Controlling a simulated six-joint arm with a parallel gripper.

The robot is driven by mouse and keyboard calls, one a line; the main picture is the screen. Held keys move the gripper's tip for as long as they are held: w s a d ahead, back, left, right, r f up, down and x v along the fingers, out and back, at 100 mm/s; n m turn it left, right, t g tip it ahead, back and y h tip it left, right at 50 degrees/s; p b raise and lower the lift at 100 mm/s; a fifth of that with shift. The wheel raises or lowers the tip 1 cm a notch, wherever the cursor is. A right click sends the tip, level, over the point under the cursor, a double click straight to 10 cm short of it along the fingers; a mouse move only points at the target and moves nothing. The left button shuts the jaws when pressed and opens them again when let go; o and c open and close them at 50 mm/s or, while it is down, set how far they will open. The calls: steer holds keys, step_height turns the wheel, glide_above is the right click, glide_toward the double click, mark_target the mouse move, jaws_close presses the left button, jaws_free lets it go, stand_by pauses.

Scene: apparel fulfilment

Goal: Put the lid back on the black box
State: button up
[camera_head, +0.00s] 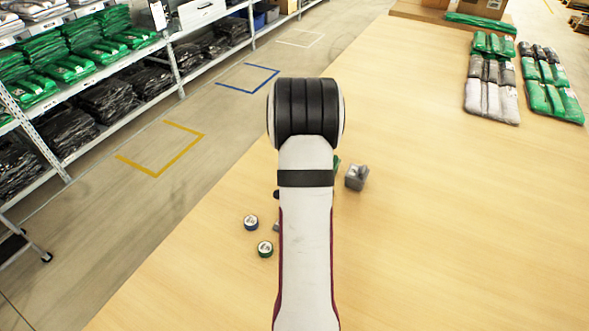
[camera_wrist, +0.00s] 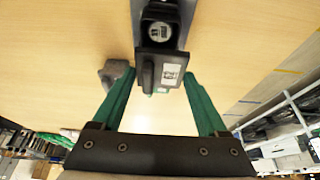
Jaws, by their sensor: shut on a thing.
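The black lid (camera_wrist: 149,72), with a raised bar and a white label on it, lies between the two green fingertips of my gripper (camera_wrist: 160,78) in the wrist view. My gripper is shut on the lid by its two sides. The black box (camera_wrist: 144,13) is just beyond the lid at the top of the wrist view. It shows an opening with a round, pale-topped item (camera_wrist: 160,32) inside. The lid's far edge overlaps the box's near part in this view; I cannot tell whether they touch.
A grey lump (camera_head: 356,177) sits right of my arm, also beside the left finger in the wrist view (camera_wrist: 112,72). Bagged garments (camera_head: 492,85) are at the far right.

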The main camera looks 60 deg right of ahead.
steer(key=v, duration=0.3)
steer(key=shift+s+a, duration=0.2)
steer(key=shift+a, duration=0.05)
steer(key=shift+f, duration=3.3)
steer(key=shift+f, duration=0.4)
steer(key=o, duration=1.2)
steer(key=shift+r, duration=3)
jaws_close()
